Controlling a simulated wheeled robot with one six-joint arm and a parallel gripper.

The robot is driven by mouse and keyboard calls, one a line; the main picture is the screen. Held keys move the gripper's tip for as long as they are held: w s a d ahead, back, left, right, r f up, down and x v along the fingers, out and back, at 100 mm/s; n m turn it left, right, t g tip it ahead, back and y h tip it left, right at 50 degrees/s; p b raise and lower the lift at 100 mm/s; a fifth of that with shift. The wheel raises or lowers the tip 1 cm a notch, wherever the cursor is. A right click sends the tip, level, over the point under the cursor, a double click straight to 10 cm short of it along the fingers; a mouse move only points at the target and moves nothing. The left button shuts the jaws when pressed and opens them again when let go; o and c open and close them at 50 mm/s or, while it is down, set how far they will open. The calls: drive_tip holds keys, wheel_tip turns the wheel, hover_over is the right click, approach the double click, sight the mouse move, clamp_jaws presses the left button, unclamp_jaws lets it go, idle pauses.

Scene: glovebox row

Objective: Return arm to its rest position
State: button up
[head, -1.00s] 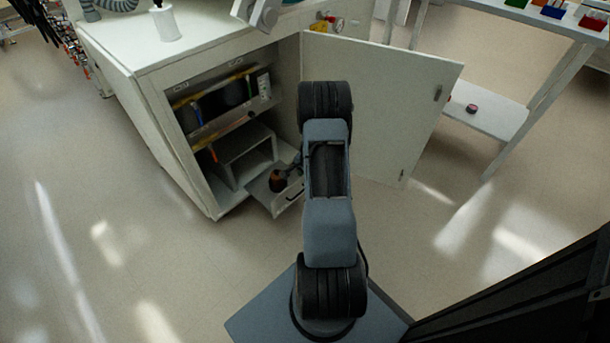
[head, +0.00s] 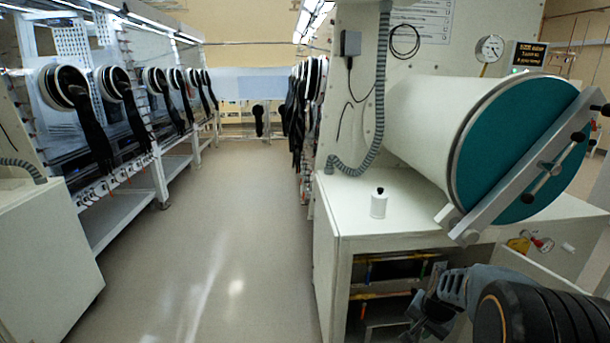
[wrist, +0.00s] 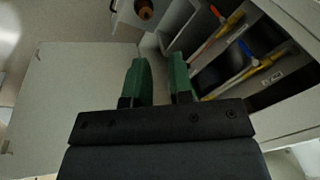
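My gripper (wrist: 160,75) shows in the wrist view with two green fingers apart and nothing between them. Beyond the fingers are the open cabinet door (wrist: 75,95) at the left and the cabinet's shelves at the right. In the head view my arm (head: 545,315) is at the lower right, in front of the open cabinet (head: 335,275). The arm's end is small and dark against the cabinet there, so its fingers are not clear.
A drawer with a brown round object (wrist: 144,9) stands out near the gripper. The aisle floor (head: 210,250) is clear.

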drive_tip(key=s+a+r+n+p, duration=0.3)
drive_tip(key=s+a+r+p, duration=0.1)
drive_tip(key=r, duration=0.5)
drive_tip(key=s+a+r+n+p, duration=0.3)
drive_tip(key=s+a+r+p, duration=0.1)
drive_tip(key=r, duration=0.5)
drive_tip(key=s+a+r+n+p, duration=0.3)
drive_tip(key=s+a+r+p, duration=0.2)
drive_tip(key=r, duration=0.4)
drive_tip(key=shift+s+r+t+p, duration=0.15)
drive_tip(key=shift+s+t+p, duration=0.25)
drive_tip(key=shift+s+p, duration=0.2)
